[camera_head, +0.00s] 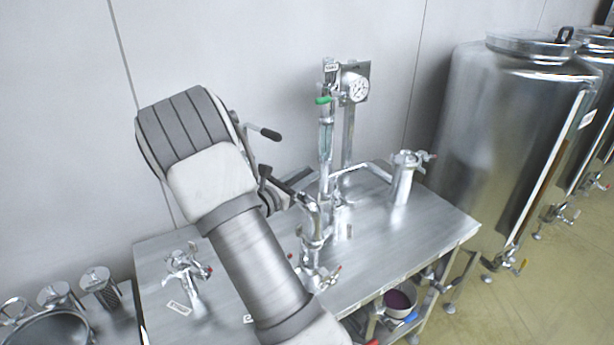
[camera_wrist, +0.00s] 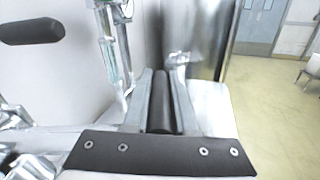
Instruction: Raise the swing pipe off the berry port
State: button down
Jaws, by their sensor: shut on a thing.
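A silver swing pipe (camera_head: 312,222) with a bent lower end is at the middle of the metal table, beside an upright column with a green-topped sight tube (camera_head: 325,135). Its lower end stands at the front port (camera_head: 318,276); I cannot tell whether it is seated or just clear. No label tells me which port is the berry port. A dark bar (camera_head: 284,188) reaches from the pipe toward my wrist. In the wrist view, my gripper (camera_wrist: 165,76) is shut on a dark handle (camera_wrist: 160,112) between its fingers. My arm hides the gripper's body in the head view.
The metal table (camera_head: 385,235) has a left port (camera_head: 187,278) and a right port (camera_head: 403,178). A round gauge (camera_head: 357,88) stands behind the column. A pot with purple contents (camera_head: 398,300) sits below. Tall steel tanks (camera_head: 500,140) stand right; the wall is close behind.

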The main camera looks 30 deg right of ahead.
notch_tip(320, 180, up, 6)
jog(key=w+p, duration=0.2)
jog(key=shift+w+a+r, duration=0.25)
jog(key=shift+w+a, duration=0.1)
jog(key=c, duration=0.7)
grip_release()
jog(key=shift+f, duration=0.1)
jog(key=shift+c, duration=0.2)
jog(key=shift+a, duration=0.1)
jog(key=b+v, duration=0.3)
jog(key=v, duration=1.4)
jog(key=shift+s+a, duration=0.1)
